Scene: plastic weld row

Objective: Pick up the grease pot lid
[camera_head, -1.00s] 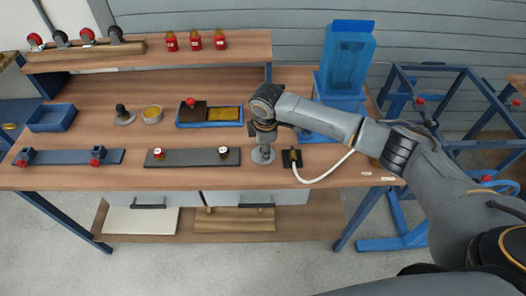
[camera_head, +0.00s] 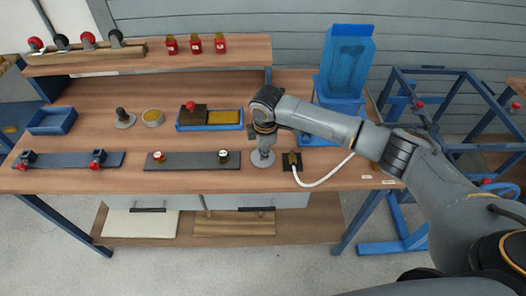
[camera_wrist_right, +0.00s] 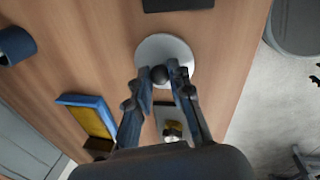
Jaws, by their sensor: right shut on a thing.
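The grease pot lid (camera_head: 262,160) is a pale grey disc near the front of the bench, right of the dark plate; the wrist view shows the disc (camera_wrist_right: 178,48) with a black ball knob (camera_wrist_right: 159,75). My right gripper (camera_head: 263,147) points down over it. In the wrist view its fingers (camera_wrist_right: 160,78) are shut on the knob, one on each side. I cannot tell whether the disc touches the bench top. A small round pot (camera_head: 153,117) with yellow content stands open further back left. My left gripper is not in view.
A blue tray (camera_head: 210,126) with yellow content stands behind left. A dark plate with two knobs (camera_head: 192,161) lies left. A black pad (camera_head: 292,162) with a white hose is close right. A blue machine (camera_head: 347,65) stands back right. A black-handled round piece (camera_head: 123,119) stands left.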

